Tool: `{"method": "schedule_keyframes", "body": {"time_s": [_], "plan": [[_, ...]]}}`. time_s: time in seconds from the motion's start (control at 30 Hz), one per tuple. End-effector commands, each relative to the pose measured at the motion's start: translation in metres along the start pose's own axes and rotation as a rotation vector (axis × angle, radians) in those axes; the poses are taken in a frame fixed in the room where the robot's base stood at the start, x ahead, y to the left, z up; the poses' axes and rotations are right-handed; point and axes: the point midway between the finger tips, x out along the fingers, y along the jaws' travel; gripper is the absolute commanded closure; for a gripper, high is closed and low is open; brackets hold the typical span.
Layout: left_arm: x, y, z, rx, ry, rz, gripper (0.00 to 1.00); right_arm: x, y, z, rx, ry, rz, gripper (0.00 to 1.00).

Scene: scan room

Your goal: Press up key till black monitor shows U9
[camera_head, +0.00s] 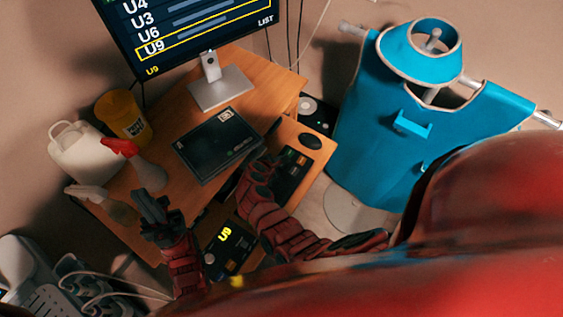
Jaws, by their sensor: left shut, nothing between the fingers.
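The black monitor (190,18) stands on a silver stand at the back of the desk. Its list reads U4, U3, U6, U9, with a yellow frame around U9 and a small yellow U9 at the lower left. A small black device (238,243) near the front also shows a yellow U9. A dark key panel (293,172) with green and orange keys lies at the right; I cannot read an up key. My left gripper (150,204) is shut and empty, left of the small device. My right gripper (262,168) is at the panel's left edge; its fingertips are unclear.
A dark flat box (217,143) lies mid-desk. A yellow tub (123,115), a white jug (84,150) and a red-topped spray bottle (149,173) stand at the left. A black mouse (311,141) is at the right. A blue apron (385,140) hangs on a stand beyond.

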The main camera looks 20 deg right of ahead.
Motion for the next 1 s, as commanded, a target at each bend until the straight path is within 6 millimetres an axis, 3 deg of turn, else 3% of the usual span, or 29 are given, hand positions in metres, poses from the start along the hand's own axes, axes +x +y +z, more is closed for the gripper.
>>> {"method": "schedule_keyframes", "body": {"time_s": [0.17, 0.63, 1.0], "plan": [[0.004, 0.000, -0.001, 0.000, 0.000, 0.000, 1.00, -0.003, 0.002, 0.002, 0.000, 0.000, 0.000, 1.00], [0.050, -0.003, -0.008, 0.000, 0.000, 0.000, 1.00, -0.034, 0.025, 0.025, 0.000, 0.000, 0.001, 1.00], [0.051, -0.003, -0.009, 0.000, 0.000, 0.000, 1.00, -0.035, 0.025, 0.025, 0.000, 0.000, 0.000, 1.00]]}}
